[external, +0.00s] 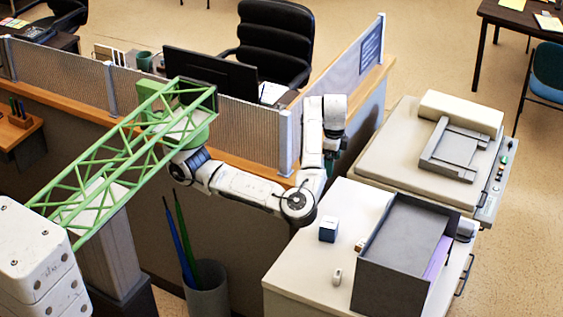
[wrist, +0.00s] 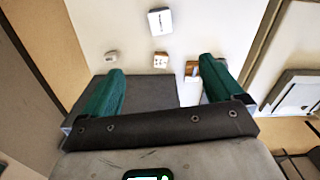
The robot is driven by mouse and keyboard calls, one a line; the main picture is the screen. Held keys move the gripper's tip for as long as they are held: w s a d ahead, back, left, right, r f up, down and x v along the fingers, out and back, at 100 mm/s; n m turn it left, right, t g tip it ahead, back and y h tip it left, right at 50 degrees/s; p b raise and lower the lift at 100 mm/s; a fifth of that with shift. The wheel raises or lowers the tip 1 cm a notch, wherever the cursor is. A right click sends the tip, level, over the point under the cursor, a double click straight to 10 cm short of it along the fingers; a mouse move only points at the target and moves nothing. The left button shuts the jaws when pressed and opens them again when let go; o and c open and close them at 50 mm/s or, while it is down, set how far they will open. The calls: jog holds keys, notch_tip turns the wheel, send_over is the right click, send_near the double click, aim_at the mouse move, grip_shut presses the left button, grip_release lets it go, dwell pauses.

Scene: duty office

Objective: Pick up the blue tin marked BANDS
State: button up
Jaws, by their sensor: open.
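A small box with a blue side and a pale top (external: 328,229) stands on the cabinet top, left of a dark grey tray unit. Its lettering is too small to read. What looks like the same box (wrist: 160,21) shows at the top of the wrist view, with a dark marking on its pale face. My gripper (wrist: 162,66) is open and empty, its green fingers wide apart. The box lies beyond the fingertips, apart from them.
The tray unit (external: 405,245) stands close to the box and shows below the fingers in the wrist view (wrist: 145,93). A small white object (external: 337,276) and a little pale cube (wrist: 160,60) lie nearby. A partition (external: 285,140) and a printer (external: 430,160) border the cabinet.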

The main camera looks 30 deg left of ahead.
aim_at(328, 222)
notch_tip(328, 222, down, 26)
jog(key=shift+r, duration=0.15)
jog(key=shift+d+f+p, duration=0.2)
jog(key=shift+f+p, duration=0.6)
jog(key=shift+f, duration=1.95)
jog(key=c, duration=1.1)
jog(key=shift+r, duration=0.1)
jog(key=shift+c, duration=0.2)
